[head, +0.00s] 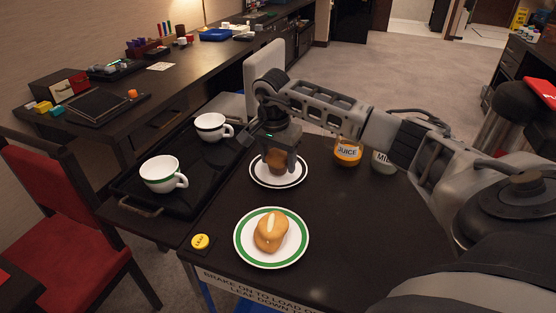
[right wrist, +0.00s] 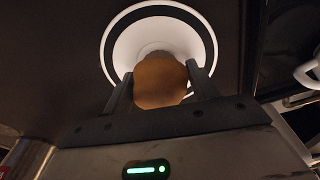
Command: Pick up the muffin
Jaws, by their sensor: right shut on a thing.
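The muffin (head: 277,160) is brown and sits at the white plate with a black rim (head: 279,182) on the dark table. My right gripper (head: 278,164) reaches down over that plate, with its fingers on either side of the muffin. In the right wrist view the muffin (right wrist: 160,82) is between the two fingers (right wrist: 161,88), above the black-rimmed plate (right wrist: 122,45). The gripper is shut on it. I cannot tell whether the muffin touches the plate. My left gripper does not show.
A bread roll (head: 271,231) lies on a green-rimmed plate (head: 243,245) nearer me. A black tray (head: 198,193) at the left holds two cups (head: 163,174) (head: 212,127). A juice jar (head: 347,152) and a milk jar (head: 383,161) stand to the right. The table's right front is clear.

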